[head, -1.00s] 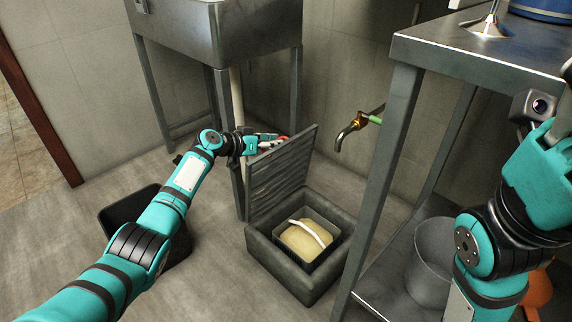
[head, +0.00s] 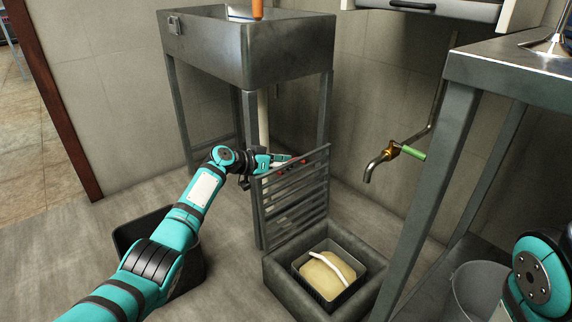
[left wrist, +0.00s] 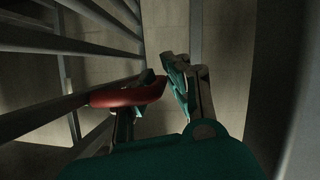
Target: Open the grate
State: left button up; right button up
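The grate (head: 293,197), a slatted grey metal panel, stands roughly upright along the back-left edge of the stone drain box (head: 290,293). The box's top is uncovered. My right gripper is out of view; only part of that arm shows at the lower right.
A basket with a pale lump and white handle (head: 325,257) sits in the box. A dark bin (head: 190,265) is beside my left arm. A metal sink (head: 245,50) stands behind, a brass tap (head: 380,160) and steel table (head: 500,65) to the right.

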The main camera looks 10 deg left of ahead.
pick_arm(q)
jog(key=o, duration=0.4)
jog(key=v, duration=1.2)
